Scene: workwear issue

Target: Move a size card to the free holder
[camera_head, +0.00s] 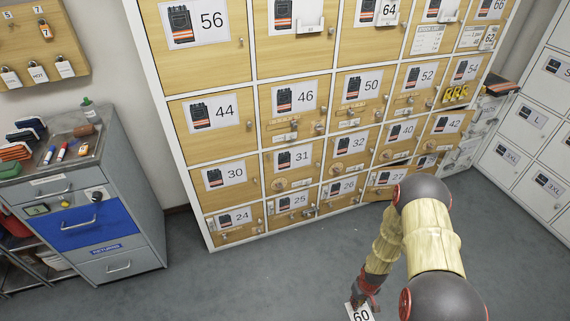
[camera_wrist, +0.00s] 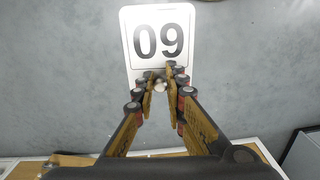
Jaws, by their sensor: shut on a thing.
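A white size card (camera_head: 361,313) marked 60 hangs at the bottom edge of the head view, partly cut off. In the wrist view the card (camera_wrist: 128,40) shows upside down, with a dark frame around its number. My gripper (camera_head: 366,300) is shut on the card's end; the fingertips (camera_wrist: 160,84) pinch it in the wrist view. The card is clear of the lockers, over the grey floor. A pale, blank-looking holder (camera_head: 310,24) is on the top-row door right of 56. I cannot tell surely whether it is empty.
Wooden locker doors (camera_head: 225,125) with workwear labels fill the middle. A grey drawer cabinet (camera_head: 125,185) with a blue drawer stands at left, a padlock board (camera_head: 45,30) above it. White lockers (camera_head: 530,115) stand at right. The floor (camera_head: 250,285) in front is clear.

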